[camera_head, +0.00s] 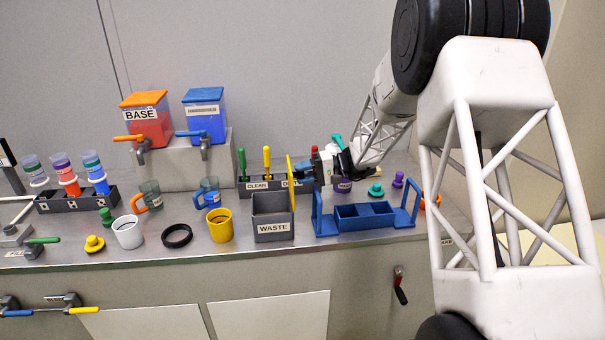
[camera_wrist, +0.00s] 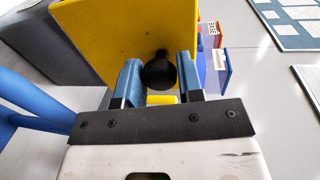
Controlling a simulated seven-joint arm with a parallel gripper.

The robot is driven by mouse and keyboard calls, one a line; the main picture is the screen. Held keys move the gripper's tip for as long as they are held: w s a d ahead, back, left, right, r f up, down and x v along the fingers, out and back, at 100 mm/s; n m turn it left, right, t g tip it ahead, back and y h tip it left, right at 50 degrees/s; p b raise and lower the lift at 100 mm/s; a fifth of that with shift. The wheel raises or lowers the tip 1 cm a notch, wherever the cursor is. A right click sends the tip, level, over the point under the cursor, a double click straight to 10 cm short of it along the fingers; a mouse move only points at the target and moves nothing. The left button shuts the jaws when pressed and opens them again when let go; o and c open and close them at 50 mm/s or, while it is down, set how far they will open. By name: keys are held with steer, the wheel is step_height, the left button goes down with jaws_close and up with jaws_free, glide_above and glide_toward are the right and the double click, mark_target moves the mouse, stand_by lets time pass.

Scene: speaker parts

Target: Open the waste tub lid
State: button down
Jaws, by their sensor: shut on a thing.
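The grey waste tub (camera_head: 272,228), with a "WASTE" label on its front, stands at the middle of the counter with its open top showing. Its yellow lid (camera_head: 290,178) stands about upright at the tub's right side, seen nearly edge-on. In the wrist view the yellow lid (camera_wrist: 120,35) fills the upper left, with a round black knob (camera_wrist: 159,73) on its face. My gripper (camera_wrist: 159,62) has its blue fingers on either side of the knob and is shut on it. In the head view my gripper (camera_head: 303,171) is right of the lid, partly hidden by my arm.
A blue carrier (camera_head: 365,218) with upright ends stands close right of the tub. A yellow cup (camera_head: 220,226) is left of it. A rack (camera_head: 262,187) with coloured-handled tools stands behind. Base and blue dispensers (camera_head: 205,118) are at the back left.

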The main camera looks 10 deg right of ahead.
steer(key=c, duration=0.8)
jaws_free()
steer(key=shift+f, duration=0.15)
steer(key=shift+d, duration=0.1)
steer(key=shift+d+r, duration=0.2)
steer(key=shift+d, duration=1.05)
steer(key=shift+d+r, duration=0.15)
steer(key=shift+d, duration=1.1)
steer(key=shift+d+r, duration=0.2)
steer(key=shift+d, duration=1.05)
steer(key=s+a+r+g+h, duration=0.1)
steer(key=s+a+r+h, duration=0.15)
steer(key=s, duration=0.55)
steer(key=s+a+r+h, duration=0.1)
steer(key=s+r+h, duration=0.25)
steer(key=s, duration=0.45)
steer(key=s+a+r+g+h, duration=0.1)
steer(key=s+a+r+h, duration=0.15)
steer(key=s, duration=0.45)
steer(key=s+d+t+h, duration=0.1)
steer(key=s+h, duration=0.1)
steer(key=s, duration=0.6)
steer(key=s+d+t+h, duration=0.2)
steer(key=s+h, duration=0.1)
steer(key=s, duration=0.6)
steer(key=s+d+r+t+h, duration=0.1)
steer(key=s+h, duration=0.2)
steer(key=s, duration=0.5)
steer(key=shift+s+d+t, duration=0.25)
steer(key=shift+d+t, duration=0.05)
